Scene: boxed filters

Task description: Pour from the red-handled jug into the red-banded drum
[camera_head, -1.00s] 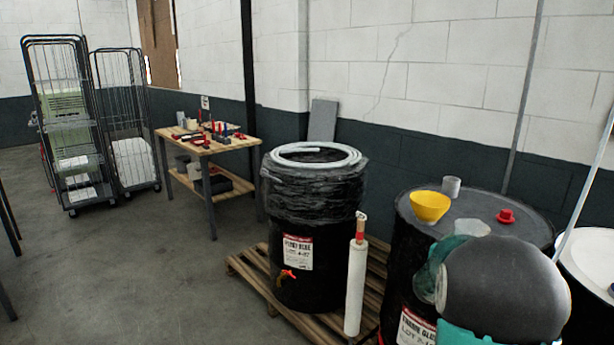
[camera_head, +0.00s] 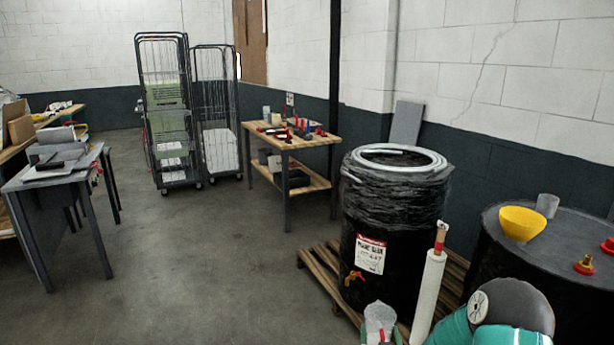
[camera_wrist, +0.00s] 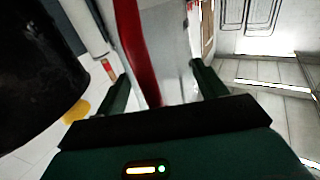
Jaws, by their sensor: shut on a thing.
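My gripper (camera_wrist: 162,88) is shut on a jug with a red handle (camera_wrist: 132,45) and a pale translucent body (camera_wrist: 170,45). In the head view the jug (camera_head: 380,318) shows at the bottom edge, in front of the wrapped black drum (camera_head: 390,215); the gripper's fingers there are mostly cut off. That drum has a label (camera_head: 370,254) with a red top strip and a red-and-brass tap. A second black drum (camera_head: 500,250) stands at the right, partly behind my arm. I cannot tell which drum is the red-banded one.
A white roll (camera_head: 428,297) stands beside the wrapped drum on a pallet (camera_head: 318,272). A workbench (camera_head: 285,140) and grey table (camera_head: 50,180) stand further back. The middle floor is clear.

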